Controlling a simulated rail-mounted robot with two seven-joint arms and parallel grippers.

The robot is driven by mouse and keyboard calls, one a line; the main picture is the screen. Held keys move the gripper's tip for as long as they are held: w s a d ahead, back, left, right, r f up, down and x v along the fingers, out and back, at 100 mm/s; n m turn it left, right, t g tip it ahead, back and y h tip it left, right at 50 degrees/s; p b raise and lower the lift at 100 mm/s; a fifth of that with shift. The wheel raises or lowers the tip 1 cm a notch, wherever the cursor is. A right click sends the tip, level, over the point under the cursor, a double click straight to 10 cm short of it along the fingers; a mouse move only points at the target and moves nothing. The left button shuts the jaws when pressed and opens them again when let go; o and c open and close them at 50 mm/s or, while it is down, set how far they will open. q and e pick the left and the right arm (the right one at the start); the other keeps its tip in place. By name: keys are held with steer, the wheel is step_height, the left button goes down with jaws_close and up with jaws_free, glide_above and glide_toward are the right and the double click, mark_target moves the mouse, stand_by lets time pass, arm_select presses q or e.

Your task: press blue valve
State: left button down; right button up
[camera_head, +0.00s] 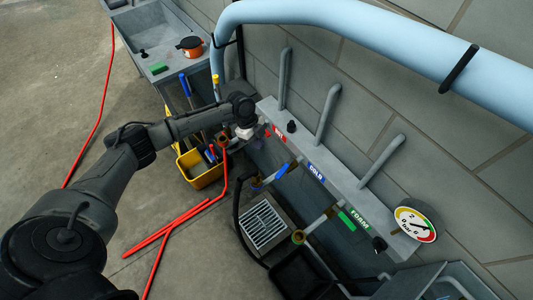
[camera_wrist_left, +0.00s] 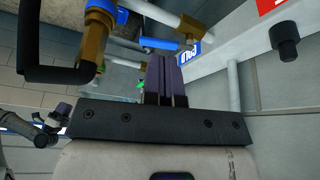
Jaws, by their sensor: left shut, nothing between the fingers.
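The blue valve handle (camera_head: 283,172) sits on the pipework below the wall rail, beside the blue COLD label (camera_head: 316,172). In the left wrist view a blue handle (camera_wrist_left: 160,43) shows just beyond my fingertips, close to the COLD label (camera_wrist_left: 189,52). My left gripper (camera_wrist_left: 166,66) is shut, with its dark fingers together and nothing between them. In the head view the left gripper (camera_head: 246,135) is near the wall, up and left of the blue valve handle. Contact with the handle does not show. My right gripper is not seen.
A red label (camera_head: 279,133) and a green label (camera_head: 359,220) mark the same grey rail (camera_head: 338,180). A green handle (camera_head: 346,221) and a pressure gauge (camera_head: 414,225) are at right. A yellow bucket (camera_head: 205,177), red hose (camera_head: 160,236) and floor grate (camera_head: 264,225) lie below.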

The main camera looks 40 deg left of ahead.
mark_target(284, 169)
arm_select(q)
steer(key=shift+w+d+f+b, duration=0.15)
steer(key=shift+d+f+b, duration=0.75)
steer(key=shift+d+f, duration=0.45)
steer(key=shift+w+d+f+b, duration=0.2)
steer(key=shift+d+f+b, duration=0.8)
steer(key=shift+f, duration=0.5)
steer(key=shift+w+d+f+b, duration=0.15)
steer(key=shift+d+f+b, duration=0.6)
steer(key=shift+d+f, duration=0.65)
steer(key=shift+d, duration=0.15)
steer(key=shift+s+d+n+p, duration=0.1)
steer(key=shift+n+p, duration=0.25)
steer(key=shift+n, duration=0.05)
steer(key=shift+d, duration=0.15)
steer(key=shift+d+n+t+p, duration=0.15)
steer(key=shift+n+t+p, duration=0.15)
steer(key=shift+n+p, duration=0.1)
